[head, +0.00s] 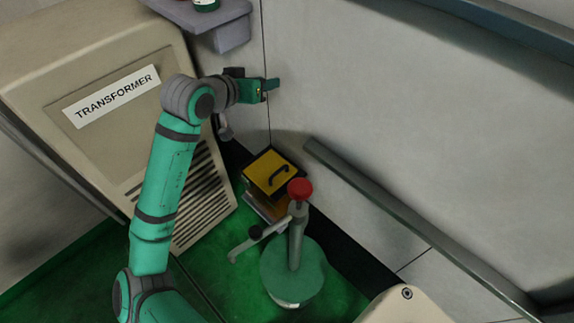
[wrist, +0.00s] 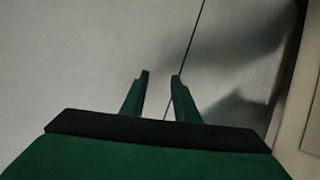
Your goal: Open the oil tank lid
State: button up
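The tank's lower part is partly hidden by a device in front. My gripper (head: 272,84) is raised well above the lid, near the wall, and points right. In the wrist view my gripper (wrist: 160,76) shows two fingers apart with nothing between them, facing bare wall. The lid is not in the wrist view.
A green round-based device (head: 297,265) with a red knob (head: 300,188) and a side lever (head: 250,240) stands close in front of the tank. A beige transformer cabinet (head: 90,60) is at left, a grey shelf (head: 205,14) above. A rail (head: 420,225) runs along the right wall.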

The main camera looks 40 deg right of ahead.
jog(key=s+f+m+g+y, duration=0.2)
jog(key=s+f+m+y, duration=0.1)
jog(key=s+f+y, duration=0.4)
jog(key=m+y, duration=0.3)
jog(key=y, duration=0.2)
send_near(279, 170)
jog(key=f, duration=0.2)
jog(key=w+f, duration=0.1)
jog(key=f, duration=0.4)
jog(key=shift+w+f, duration=0.15)
grip_shut()
dwell(0.7)
